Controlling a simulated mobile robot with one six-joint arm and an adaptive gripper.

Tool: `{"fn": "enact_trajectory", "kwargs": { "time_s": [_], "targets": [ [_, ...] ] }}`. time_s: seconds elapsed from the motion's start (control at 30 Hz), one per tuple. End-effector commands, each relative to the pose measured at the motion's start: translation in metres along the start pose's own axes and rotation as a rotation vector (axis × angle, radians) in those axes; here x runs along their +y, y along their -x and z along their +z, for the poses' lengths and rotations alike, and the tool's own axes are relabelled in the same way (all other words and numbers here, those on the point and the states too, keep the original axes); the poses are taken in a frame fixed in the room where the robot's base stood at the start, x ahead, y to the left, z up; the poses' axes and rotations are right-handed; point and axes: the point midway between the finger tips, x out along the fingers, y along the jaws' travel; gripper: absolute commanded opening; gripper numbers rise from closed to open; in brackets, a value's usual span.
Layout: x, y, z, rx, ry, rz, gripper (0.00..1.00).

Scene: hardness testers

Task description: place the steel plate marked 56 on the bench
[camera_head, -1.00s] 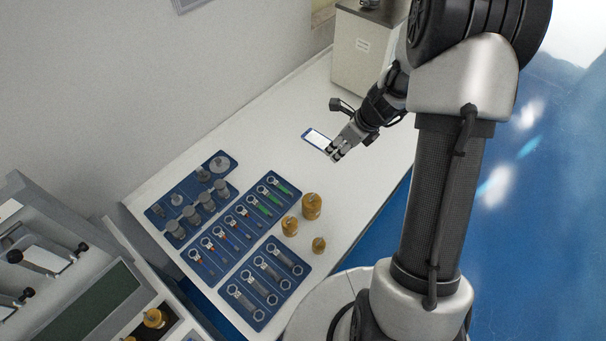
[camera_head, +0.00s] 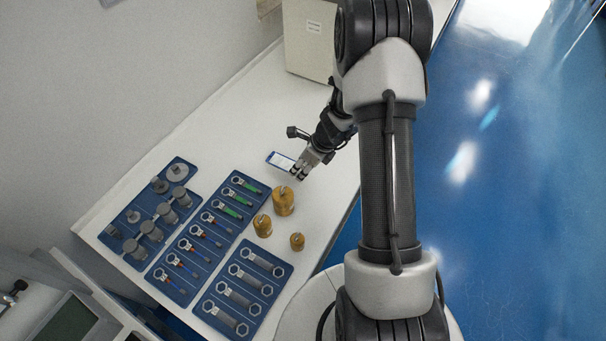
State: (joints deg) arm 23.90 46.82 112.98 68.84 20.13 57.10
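A small flat plate, white on top with a blue edge (camera_head: 281,160), is at my gripper's fingertips over the white bench (camera_head: 237,131). I cannot read a number on it, and I cannot tell whether it touches the bench. My gripper (camera_head: 299,172) points down to the left, with its fingertips at the plate's right end. The fingers are too small to show whether they are closed on the plate.
Blue trays with wrenches (camera_head: 240,290), small tools (camera_head: 192,255) and grey weights (camera_head: 150,230) lie to the left. Brass weights (camera_head: 284,200) stand just below my gripper. A beige box (camera_head: 308,40) stands at the back. Bench between box and trays is clear.

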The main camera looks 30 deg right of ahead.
Motion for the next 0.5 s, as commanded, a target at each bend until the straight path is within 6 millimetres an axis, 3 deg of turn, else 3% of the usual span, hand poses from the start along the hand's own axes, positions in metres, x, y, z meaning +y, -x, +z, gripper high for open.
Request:
{"fn": "enact_trajectory", "kwargs": {
  "time_s": [0.2, 0.5],
  "targets": [
    [0.0, -0.032, -0.014, 0.001, -0.001, 0.001, 0.13],
    [0.0, -0.032, -0.013, 0.0, -0.001, 0.0, 0.13]
  ]
}}
